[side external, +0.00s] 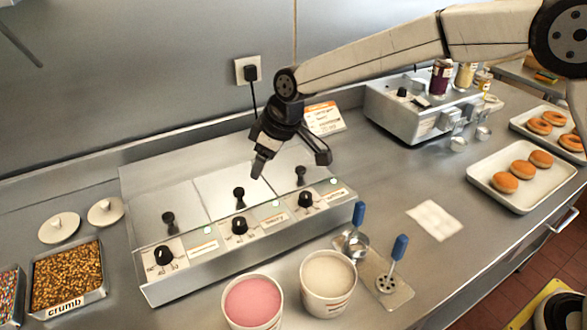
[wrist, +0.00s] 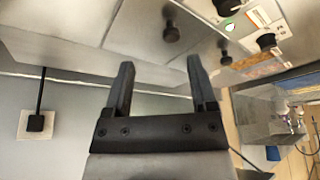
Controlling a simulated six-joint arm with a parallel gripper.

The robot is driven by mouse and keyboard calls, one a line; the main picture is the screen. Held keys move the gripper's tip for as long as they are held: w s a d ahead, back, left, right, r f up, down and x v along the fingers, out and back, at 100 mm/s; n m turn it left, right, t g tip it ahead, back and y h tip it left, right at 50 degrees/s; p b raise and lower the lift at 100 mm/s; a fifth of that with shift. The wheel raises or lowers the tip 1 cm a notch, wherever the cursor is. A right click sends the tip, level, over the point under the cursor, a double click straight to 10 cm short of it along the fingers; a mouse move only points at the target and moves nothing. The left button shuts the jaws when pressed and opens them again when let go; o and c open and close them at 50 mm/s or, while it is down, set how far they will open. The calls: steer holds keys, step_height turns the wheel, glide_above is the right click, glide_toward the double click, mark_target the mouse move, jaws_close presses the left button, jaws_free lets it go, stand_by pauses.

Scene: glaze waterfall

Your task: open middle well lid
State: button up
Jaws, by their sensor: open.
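The glaze warmer has three flat metal lids in a row. The middle well lid (side external: 222,186) lies flat and shut, with a black knob (side external: 239,196) upright near its front edge. My gripper (side external: 290,163) hangs above the back of the unit, behind and right of the middle knob, its fingers apart and nothing between them. In the wrist view, my gripper (wrist: 160,66) shows two spread dark fingers. A black lid knob (wrist: 171,31) lies beyond the fingertips there, apart from them; I cannot tell which lid it belongs to.
The left lid knob (side external: 168,221) and right lid knob (side external: 300,175) flank the middle one. Dials (side external: 239,226) line the front panel. Pink (side external: 252,302) and cream (side external: 328,280) tubs stand in front. A wall outlet (side external: 247,70) with a cord is behind.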

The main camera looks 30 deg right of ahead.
mark_target(239, 190)
steer(key=shift+n, duration=0.3)
steer(key=shift+w+a+f, duration=0.45)
steer(key=shift+a+f, duration=0.25)
steer(key=shift+f, duration=0.45)
steer(key=shift+w+a+f, duration=0.45)
steer(key=shift+a+f, duration=0.3)
steer(key=shift+f, duration=0.45)
steer(key=shift+w+a+f, duration=0.45)
steer(key=shift+a+f, duration=0.25)
steer(key=shift+f, duration=0.45)
jaws_close()
